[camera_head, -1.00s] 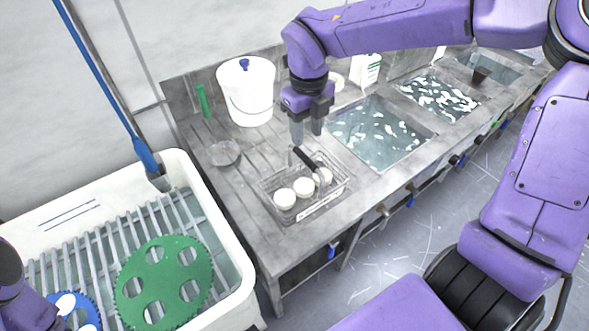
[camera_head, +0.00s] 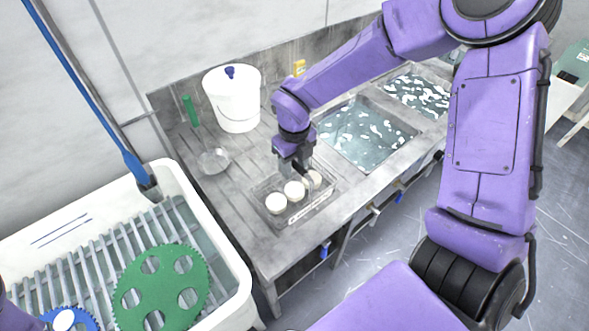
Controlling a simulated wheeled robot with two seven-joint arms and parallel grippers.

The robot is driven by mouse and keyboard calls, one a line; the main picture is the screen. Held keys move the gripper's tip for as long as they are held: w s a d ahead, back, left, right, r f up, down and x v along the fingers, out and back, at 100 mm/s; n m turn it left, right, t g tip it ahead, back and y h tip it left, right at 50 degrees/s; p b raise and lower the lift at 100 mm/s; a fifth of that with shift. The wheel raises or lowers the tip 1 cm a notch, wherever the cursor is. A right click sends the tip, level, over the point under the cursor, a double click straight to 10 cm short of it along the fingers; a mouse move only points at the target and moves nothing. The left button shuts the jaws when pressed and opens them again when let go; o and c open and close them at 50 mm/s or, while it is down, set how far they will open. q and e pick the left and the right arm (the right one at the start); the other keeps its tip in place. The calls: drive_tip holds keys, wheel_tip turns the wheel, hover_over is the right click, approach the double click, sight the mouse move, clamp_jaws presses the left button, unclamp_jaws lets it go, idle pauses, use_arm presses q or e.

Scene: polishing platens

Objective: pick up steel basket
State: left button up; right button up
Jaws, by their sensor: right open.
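The steel basket (camera_head: 309,213) is a shallow wire basket on the grey steel bench. Several round white pieces (camera_head: 276,203) sit in it, and a dark handle rises at its back right. My right gripper (camera_head: 297,175) points down directly over the basket's handle, with its fingertips at handle height. It is open; the fingers partly hide the handle, and I cannot tell whether they touch it. My left gripper is not in view; only a bit of my left arm shows at the lower left edge.
A white lidded bucket (camera_head: 232,100) and a clear dish (camera_head: 214,161) stand behind the basket. A sink of water (camera_head: 365,132) lies to its right. A white tub (camera_head: 172,176) with a green toothed disc (camera_head: 160,290) stands at left, with a blue-handled pole (camera_head: 85,100) leaning there.

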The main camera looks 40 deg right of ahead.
clamp_jaws()
idle(1.3)
